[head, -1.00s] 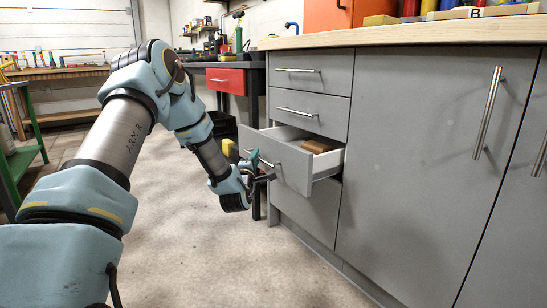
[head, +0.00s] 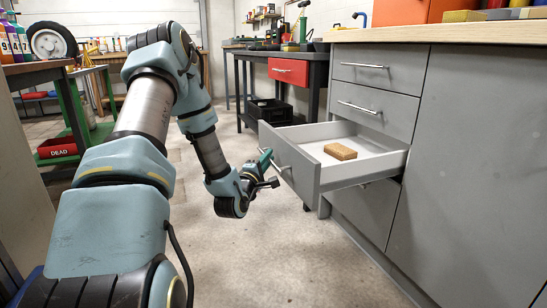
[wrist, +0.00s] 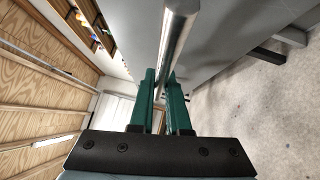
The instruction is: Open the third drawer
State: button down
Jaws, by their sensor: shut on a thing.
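The third drawer (head: 291,163) from the top of the grey cabinet stands well out, with its white inside showing. A brown block (head: 340,151) lies in it. My gripper (head: 266,169) is at the drawer's front, shut on its metal bar handle (head: 284,168). In the wrist view the green fingers (wrist: 162,98) sit on either side of the handle bar (wrist: 174,45). The grey drawer front (wrist: 225,30) is just beyond the bar.
Two upper drawers (head: 375,88) are shut, and another drawer (head: 367,208) below is shut. A workbench with a red drawer (head: 288,71) and a black crate (head: 270,112) stand behind. A green trolley (head: 75,135) is at left. The floor (head: 290,250) in front is clear.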

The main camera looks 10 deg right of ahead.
jog(key=c, duration=0.9)
grip_release()
jog(key=p+v, duration=0.2)
jog(key=v, duration=0.9)
jog(key=shift+w, duration=0.1)
